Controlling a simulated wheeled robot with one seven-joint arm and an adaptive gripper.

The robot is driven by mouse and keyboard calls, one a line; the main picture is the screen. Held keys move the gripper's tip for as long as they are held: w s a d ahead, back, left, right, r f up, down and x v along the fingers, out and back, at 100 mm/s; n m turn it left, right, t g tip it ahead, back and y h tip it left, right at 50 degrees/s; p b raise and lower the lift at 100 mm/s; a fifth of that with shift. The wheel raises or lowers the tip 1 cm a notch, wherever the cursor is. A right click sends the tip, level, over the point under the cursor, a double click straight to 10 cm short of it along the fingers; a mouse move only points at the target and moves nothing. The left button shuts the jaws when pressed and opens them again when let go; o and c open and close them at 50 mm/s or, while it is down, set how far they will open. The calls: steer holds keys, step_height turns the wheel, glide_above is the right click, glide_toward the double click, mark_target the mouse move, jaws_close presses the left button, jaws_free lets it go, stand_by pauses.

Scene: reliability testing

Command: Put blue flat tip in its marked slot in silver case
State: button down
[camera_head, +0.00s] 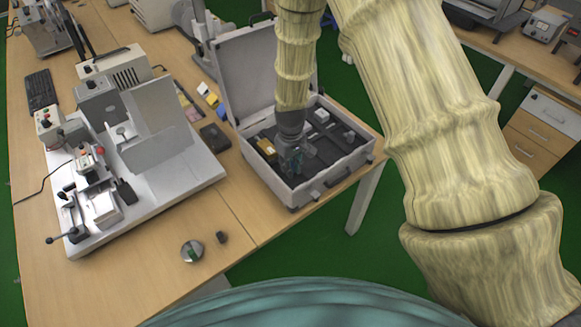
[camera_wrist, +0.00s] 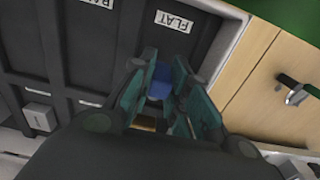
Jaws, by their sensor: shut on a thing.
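The silver case (camera_head: 253,172) stands open on the table, its lid raised at the back and its inside dark. My gripper (camera_head: 291,160) is down inside the case, near its front left part. In the wrist view, my gripper (camera_wrist: 160,95) has its teal fingers on either side of the blue flat tip (camera_wrist: 159,88) and is shut on it. The tip is partly hidden between the fingers. A white label reading FLAT (camera_wrist: 174,21) lies on the dark insert just beyond the fingertips. I cannot tell whether the tip touches the case floor.
A second, cut-off label (camera_wrist: 103,3) marks a neighbouring compartment. A small white box (camera_wrist: 40,117) lies in the case. A yellow item (camera_head: 266,147) is left of my gripper. A white machine base (camera_head: 190,185) stands left of the case. A round dish (camera_head: 192,251) sits near the table's front.

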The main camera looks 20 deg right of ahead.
steer(key=shift+f, duration=0.8)
steer(key=shift+f, duration=0.1)
steer(key=c, duration=1.7)
jaws_free()
steer(key=shift+o, duration=0.2)
steer(key=shift+r+b, duration=2.1)
steer(key=shift+r, duration=4)
